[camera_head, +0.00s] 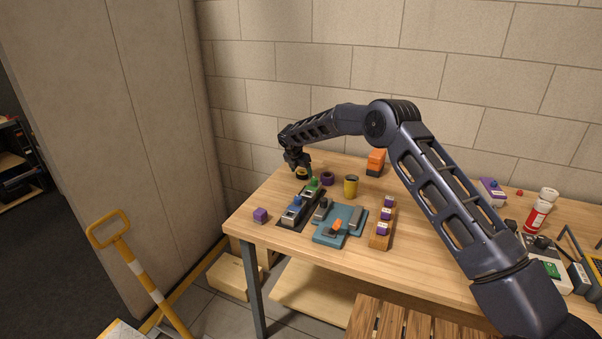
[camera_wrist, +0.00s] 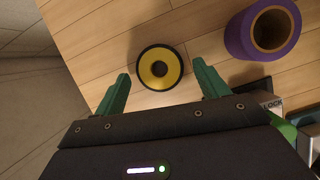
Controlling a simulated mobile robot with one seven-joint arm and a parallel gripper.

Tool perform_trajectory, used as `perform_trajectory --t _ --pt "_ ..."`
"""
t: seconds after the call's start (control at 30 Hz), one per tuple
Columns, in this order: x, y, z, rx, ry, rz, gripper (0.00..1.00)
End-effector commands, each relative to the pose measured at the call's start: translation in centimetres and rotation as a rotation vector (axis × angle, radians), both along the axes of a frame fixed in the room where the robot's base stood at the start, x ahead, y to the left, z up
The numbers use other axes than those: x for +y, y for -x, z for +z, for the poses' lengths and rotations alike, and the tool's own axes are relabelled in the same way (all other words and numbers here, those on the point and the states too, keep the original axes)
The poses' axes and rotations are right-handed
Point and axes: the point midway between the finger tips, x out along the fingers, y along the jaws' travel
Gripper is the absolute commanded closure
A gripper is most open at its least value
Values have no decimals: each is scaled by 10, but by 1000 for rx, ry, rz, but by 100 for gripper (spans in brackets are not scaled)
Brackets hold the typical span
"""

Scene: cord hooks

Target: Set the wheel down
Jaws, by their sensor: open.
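The wheel (camera_wrist: 147,81), a black ring with a yellow face and dark centre, lies flat on the wooden table in the wrist view. It also shows as a small dark and yellow disc (camera_head: 302,176) near the table's far left part in the head view. My gripper (camera_wrist: 161,68) is open, with one green finger on each side of the wheel. Wood shows between the wheel and both fingers, so they look apart from it. In the head view my gripper (camera_head: 299,163) is just above the wheel and partly covers it.
A purple ring (camera_wrist: 232,40) stands close to the right finger. On the table (camera_head: 262,195) are a yellow cylinder (camera_head: 351,187), a blue fixture (camera_head: 328,238), a purple block (camera_head: 260,215) and an orange block (camera_head: 376,160). The table's left edge is near my gripper.

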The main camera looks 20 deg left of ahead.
Motion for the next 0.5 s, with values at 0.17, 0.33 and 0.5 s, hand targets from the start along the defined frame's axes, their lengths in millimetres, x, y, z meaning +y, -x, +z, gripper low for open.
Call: perform_trajectory --t 0.17,0.33,0.5 --pt "2 12 29 -1 -2 1 27" --pt "4 25 60 0 -1 2 27" --pt "6 35 85 0 -1 0 27"
